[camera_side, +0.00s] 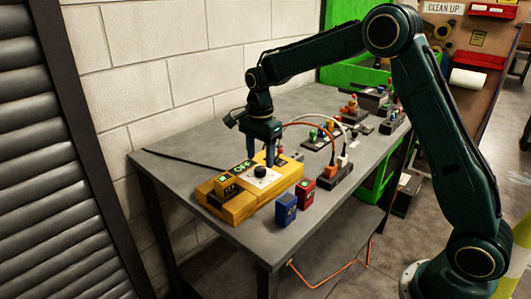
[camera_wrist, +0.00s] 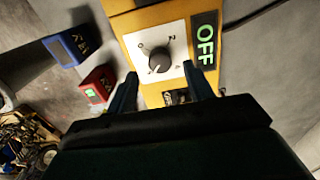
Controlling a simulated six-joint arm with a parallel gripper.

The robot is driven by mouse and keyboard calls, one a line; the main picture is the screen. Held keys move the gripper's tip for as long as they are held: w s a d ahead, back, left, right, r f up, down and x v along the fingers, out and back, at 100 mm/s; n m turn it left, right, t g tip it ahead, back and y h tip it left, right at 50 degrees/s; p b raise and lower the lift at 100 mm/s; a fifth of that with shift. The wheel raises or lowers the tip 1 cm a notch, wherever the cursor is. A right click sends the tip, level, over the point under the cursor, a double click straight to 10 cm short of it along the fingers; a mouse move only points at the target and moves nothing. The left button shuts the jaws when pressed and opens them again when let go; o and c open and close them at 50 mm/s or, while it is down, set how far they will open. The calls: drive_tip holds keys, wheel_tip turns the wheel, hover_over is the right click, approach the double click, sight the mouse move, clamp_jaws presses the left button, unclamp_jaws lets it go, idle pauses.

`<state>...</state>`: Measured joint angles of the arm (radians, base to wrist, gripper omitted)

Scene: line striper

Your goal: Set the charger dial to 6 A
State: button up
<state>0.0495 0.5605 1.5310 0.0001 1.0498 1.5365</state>
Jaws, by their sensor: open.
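The yellow charger (camera_side: 238,205) sits near the left end of the grey table and also shows in the wrist view (camera_wrist: 140,22). Its black dial (camera_side: 260,171) is on a white plate; in the wrist view the dial (camera_wrist: 160,62) lies ahead of my fingertips. The marks around the dial are too small to read surely. A display (camera_wrist: 206,40) beside the plate reads OFF in green. My gripper (camera_side: 261,163) is open above the charger. In the wrist view the fingers of my gripper (camera_wrist: 161,77) stand on either side of the dial, with nothing held.
A blue block (camera_side: 286,209) and a red block (camera_side: 305,192) stand right of the charger. Several devices with an orange and a white cable stand farther back on the grey table (camera_side: 195,155). A brick wall runs behind the table.

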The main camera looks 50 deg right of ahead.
sight(262, 169)
wheel_tip(262, 169, up, 10)
drive_tip(key=shift+r, duration=0.25)
idle(0.5)
drive_tip(key=s+a+r+n+t, duration=0.1)
drive_tip(key=s+r+n, duration=0.25)
drive_tip(key=s, duration=0.45)
drive_tip(key=s+a+r+n+t, duration=0.1)
drive_tip(key=s+r+n+t, duration=0.15)
drive_tip(key=s+n, duration=0.4)
drive_tip(key=s+f+n+t, duration=0.1)
drive_tip(key=s+n, duration=0.3)
drive_tip(key=s, duration=0.5)
drive_tip(key=s+f+n+t, duration=0.1)
drive_tip(key=s+f+n, duration=0.2)
drive_tip(key=s, duration=0.6)
drive_tip(key=shift+a+f+n, duration=0.25)
drive_tip(key=shift+n, duration=0.35)
